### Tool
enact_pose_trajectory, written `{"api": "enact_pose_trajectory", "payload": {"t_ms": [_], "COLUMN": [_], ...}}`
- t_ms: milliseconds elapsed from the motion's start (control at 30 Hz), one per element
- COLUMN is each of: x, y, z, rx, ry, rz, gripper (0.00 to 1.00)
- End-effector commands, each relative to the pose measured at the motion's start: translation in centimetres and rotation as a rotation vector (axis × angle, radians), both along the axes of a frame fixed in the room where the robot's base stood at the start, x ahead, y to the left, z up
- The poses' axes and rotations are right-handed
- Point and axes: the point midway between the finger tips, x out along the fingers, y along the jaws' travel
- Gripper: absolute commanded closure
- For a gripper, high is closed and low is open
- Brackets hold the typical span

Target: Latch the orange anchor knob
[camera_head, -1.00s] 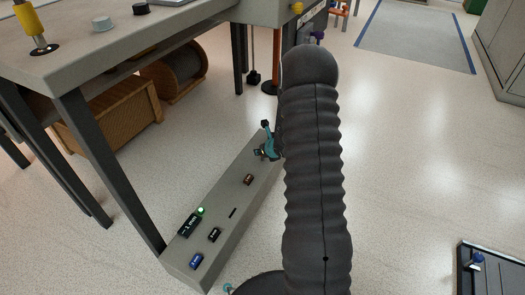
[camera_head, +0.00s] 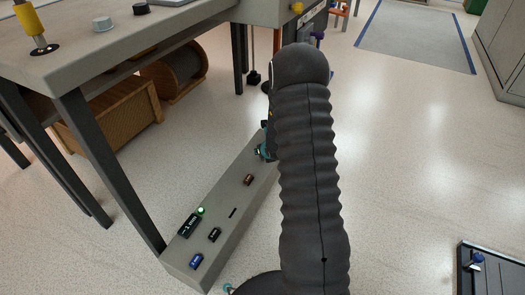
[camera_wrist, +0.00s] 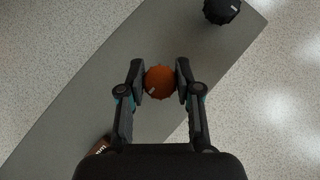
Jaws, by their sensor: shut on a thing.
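The orange anchor knob (camera_wrist: 160,82) shows in the wrist view, round with a ribbed rim and a short pale mark on its left side. It stands on the long grey box (camera_wrist: 80,105). My gripper (camera_wrist: 161,82) is shut on the knob, with one finger against each side. In the head view my own arm hides the knob and most of the gripper. The grey box also shows in the head view (camera_head: 221,238), on the floor beside the table.
A black knob (camera_wrist: 222,10) stands farther along the box. In the head view the box carries a small display (camera_head: 189,224), a lit green lamp (camera_head: 200,211) and small labelled blocks. A grey table (camera_head: 150,60) stands at the left.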

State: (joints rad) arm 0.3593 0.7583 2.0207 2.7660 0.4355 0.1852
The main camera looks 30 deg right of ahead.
Motion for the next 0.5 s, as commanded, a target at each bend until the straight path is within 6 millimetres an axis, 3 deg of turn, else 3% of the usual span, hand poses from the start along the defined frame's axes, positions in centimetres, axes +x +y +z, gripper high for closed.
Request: {"api": "enact_pose_trajectory", "payload": {"t_ms": [33,67,133,500], "x": [0.20,0.20,0.19,-0.08], "y": [-0.02,-0.02,-0.02,0.00], "z": [0.16,0.16,0.15,0.26], "rx": [-0.001,-0.001,-0.001,0.000], "ry": [-0.006,-0.006,-0.006,-0.003], "rz": [0.000,0.000,0.000,0.000], "gripper": [1.00,0.59,0.42,0.41]}}
